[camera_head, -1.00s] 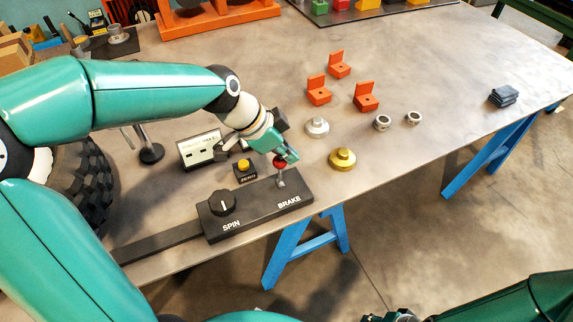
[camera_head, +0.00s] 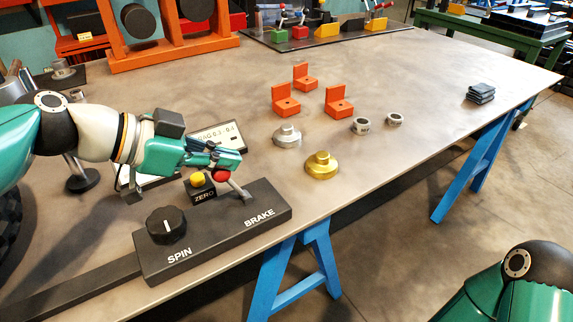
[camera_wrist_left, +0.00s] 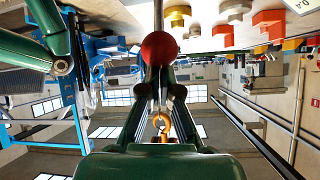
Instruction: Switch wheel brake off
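The black control box (camera_head: 205,238) lies along the front edge of the table, with a round SPIN dial (camera_head: 166,226) and a BRAKE lever (camera_head: 240,190). The lever leans to the left and ends in a red knob (camera_head: 222,176). In the left wrist view the red knob (camera_wrist_left: 160,50) sits at the fingertips and partly covers them. My left gripper (camera_head: 232,161) reaches in from the left, its fingers close together just above the knob, apparently touching it. The fingers look shut, with the knob not clearly between them. My right gripper is out of view.
A yellow ZERO button (camera_head: 198,180) and a display (camera_head: 228,136), partly hidden by my gripper, stand behind the box. A gold weight (camera_head: 321,166), a silver weight (camera_head: 287,136), rings (camera_head: 361,126) and orange brackets (camera_head: 286,100) stand to the right. The right table surface is mostly clear.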

